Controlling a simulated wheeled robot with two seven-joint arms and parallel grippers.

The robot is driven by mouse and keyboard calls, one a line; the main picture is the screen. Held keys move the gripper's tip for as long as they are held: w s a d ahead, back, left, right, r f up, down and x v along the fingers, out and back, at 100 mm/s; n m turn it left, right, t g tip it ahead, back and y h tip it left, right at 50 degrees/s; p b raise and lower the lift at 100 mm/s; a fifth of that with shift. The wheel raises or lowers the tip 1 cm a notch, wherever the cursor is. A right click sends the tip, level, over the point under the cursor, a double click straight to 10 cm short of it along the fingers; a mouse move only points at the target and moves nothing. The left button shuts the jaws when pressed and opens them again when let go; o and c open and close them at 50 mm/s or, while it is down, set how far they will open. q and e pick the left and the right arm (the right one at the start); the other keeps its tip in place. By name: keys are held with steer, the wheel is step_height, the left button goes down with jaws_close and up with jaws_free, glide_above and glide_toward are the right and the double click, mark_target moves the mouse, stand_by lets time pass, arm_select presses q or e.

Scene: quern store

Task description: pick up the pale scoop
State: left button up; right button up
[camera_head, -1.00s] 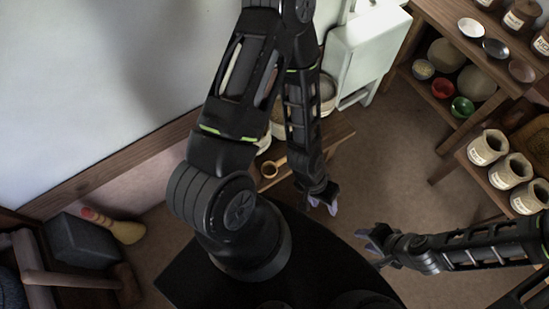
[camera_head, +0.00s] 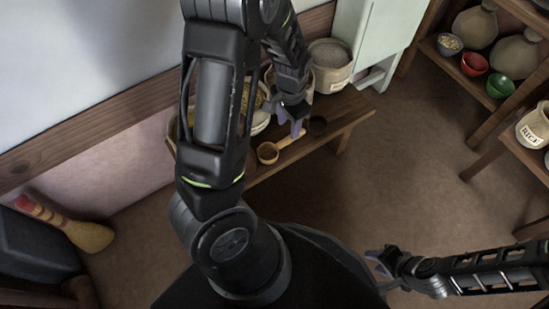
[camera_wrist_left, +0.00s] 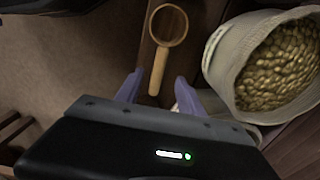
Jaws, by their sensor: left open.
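The pale scoop (camera_head: 268,153) lies on the low wooden bench, its round bowl to the left and its light handle pointing up and right. In the left wrist view the pale scoop (camera_wrist_left: 158,72) has its bowl at the top and its handle pointing down. My left gripper (camera_head: 291,124) is over the bench by the handle end. In the wrist view my left gripper (camera_wrist_left: 158,79) is open, with the handle end between its fingertips; I cannot tell the height gap. My right gripper (camera_head: 375,262) is open and empty over the floor, away from the bench.
A pale sack of golden pieces (camera_wrist_left: 217,67) stands close right of the gripper in the wrist view. A grey-filled sack (camera_head: 330,66) stands behind. The floor in front is clear.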

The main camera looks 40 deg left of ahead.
mark_target(288, 139)
arm_select(q)
steer(key=shift+r, duration=0.1)
steer(key=shift+f+b, duration=0.5)
steer(key=shift+f, duration=0.85)
steer(key=shift+f, duration=0.1)
step_height(288, 139, down, 5)
steer(key=b, duration=0.3)
steer(key=shift+d, duration=0.1)
steer(key=shift+c, duration=0.4)
jaws_close()
